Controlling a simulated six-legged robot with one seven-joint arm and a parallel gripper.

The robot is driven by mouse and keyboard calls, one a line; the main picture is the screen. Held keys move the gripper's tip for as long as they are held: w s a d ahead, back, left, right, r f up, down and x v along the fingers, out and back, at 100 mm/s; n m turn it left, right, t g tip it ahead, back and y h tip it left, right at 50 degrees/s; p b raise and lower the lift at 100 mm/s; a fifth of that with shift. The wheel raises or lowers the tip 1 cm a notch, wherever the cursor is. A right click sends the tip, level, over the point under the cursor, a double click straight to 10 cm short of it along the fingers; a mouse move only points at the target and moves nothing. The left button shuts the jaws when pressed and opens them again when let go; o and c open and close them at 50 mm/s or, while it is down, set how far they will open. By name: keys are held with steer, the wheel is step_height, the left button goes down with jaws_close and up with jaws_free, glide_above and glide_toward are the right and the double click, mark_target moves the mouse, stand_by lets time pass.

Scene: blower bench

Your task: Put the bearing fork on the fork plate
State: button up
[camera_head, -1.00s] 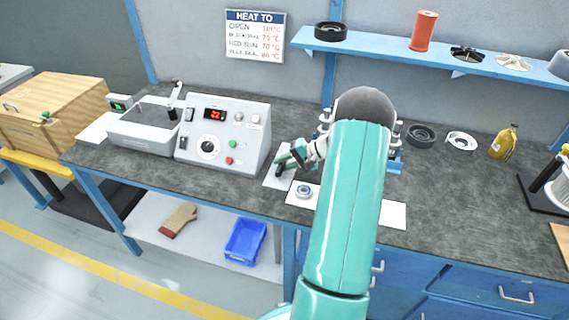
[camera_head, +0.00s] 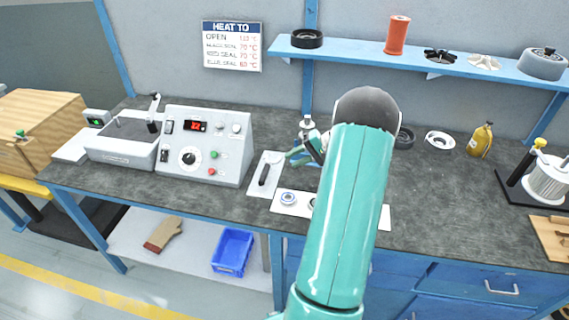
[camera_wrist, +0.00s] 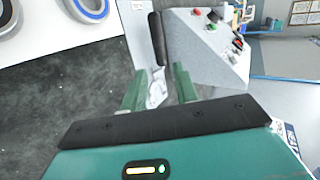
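The bearing fork, seen by its black handle (camera_head: 264,175), lies on the white fork plate (camera_head: 276,168) beside the control box. In the wrist view the black handle (camera_wrist: 157,38) is ahead of my gripper, with a pale metal end (camera_wrist: 156,95) seen between the fingers.
The grey control box (camera_head: 205,145) stands left of the plate. A white mat (camera_head: 375,217) with ring parts such as a blue-rimmed ring (camera_head: 288,198) lies to the right. A yellow bottle (camera_head: 480,140) and a white ring (camera_head: 439,140) stand farther right.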

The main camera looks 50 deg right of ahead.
steer(key=w+a+r+n+g+h, duration=0.1)
steer(key=a+r+n+g, duration=0.1)
steer(key=a+r, duration=0.5)
steer(key=w+a+r+n+g, duration=0.1)
steer(key=a+r+n+g, duration=0.15)
steer(key=a, duration=0.85)
steer(key=w+a+r+n+g+h, duration=0.1)
steer(key=w+a+r+g, duration=0.1)
steer(key=a+r, duration=0.55)
steer(key=s+a+r+n+t+h, duration=0.1)
steer(key=s+a+n+h, duration=0.1)
steer(key=s+a, duration=0.5)
steer(key=s+a+r+n+t+h, duration=0.2)
steer(key=s+a, duration=0.6)
steer(key=a, duration=0.5)
steer(key=shift+a+r+n+h, duration=0.2)
steer(key=shift+n+h, duration=0.2)
steer(key=shift+n, duration=0.35)
